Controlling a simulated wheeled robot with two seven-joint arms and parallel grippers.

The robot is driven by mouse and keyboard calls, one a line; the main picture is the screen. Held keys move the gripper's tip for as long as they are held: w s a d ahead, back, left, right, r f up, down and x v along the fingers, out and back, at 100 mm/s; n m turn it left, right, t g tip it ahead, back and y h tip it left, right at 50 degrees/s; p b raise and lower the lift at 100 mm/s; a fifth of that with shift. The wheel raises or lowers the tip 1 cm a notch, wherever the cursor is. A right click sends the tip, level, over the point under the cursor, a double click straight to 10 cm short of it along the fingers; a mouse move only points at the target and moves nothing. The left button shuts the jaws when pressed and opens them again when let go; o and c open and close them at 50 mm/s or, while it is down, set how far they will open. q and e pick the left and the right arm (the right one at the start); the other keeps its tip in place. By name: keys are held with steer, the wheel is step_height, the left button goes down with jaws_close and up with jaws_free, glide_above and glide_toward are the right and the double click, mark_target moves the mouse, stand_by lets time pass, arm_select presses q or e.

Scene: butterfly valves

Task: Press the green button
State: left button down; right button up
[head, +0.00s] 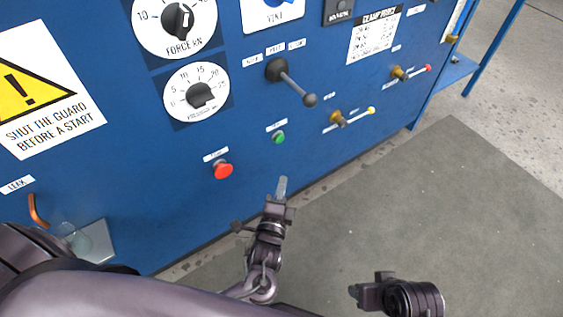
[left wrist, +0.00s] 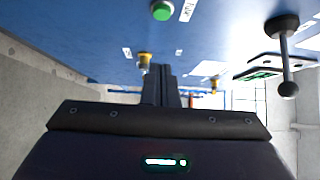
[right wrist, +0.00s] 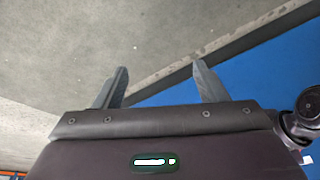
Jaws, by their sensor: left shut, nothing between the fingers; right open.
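The green button (head: 278,137) is a small round button on the blue panel (head: 330,150), below a small white label. It also shows at the top of the left wrist view (left wrist: 162,10). My left gripper (head: 282,186) is shut and empty, in front of the panel and below the green button in the head view, apart from it. In the left wrist view its fingertips (left wrist: 160,68) are together. My right gripper (right wrist: 160,68) is open and empty over the grey floor; in the head view only part of it shows at the lower right.
A red button (head: 222,170) sits left of the green one. A lever with a grey ball (head: 310,99) sticks out above right. Small yellow-handled valves (head: 338,119) are to the right. Two dials (head: 200,92) are above left. The grey floor (head: 450,210) at the right is clear.

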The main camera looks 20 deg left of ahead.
arm_select(q)
steer(key=b, duration=0.2)
glide_toward(283, 138)
steer(key=w+d, duration=0.3)
steer(key=w, duration=0.1)
steer(key=a, duration=0.1)
steer(key=w+a, duration=0.1)
steer(key=a+b, duration=0.1)
steer(key=shift+w+a+f, duration=0.15)
steer(key=shift+w+a, duration=0.15)
steer(key=shift+w, duration=0.1)
arm_select(e)
steer(key=a, duration=0.1)
steer(key=a+t+y, duration=0.1)
steer(key=w+a, duration=0.1)
steer(key=shift+w+a+f+n+t, duration=0.1)
steer(key=shift+a+f+n+t, duration=0.2)
steer(key=shift+n+t, duration=0.1)
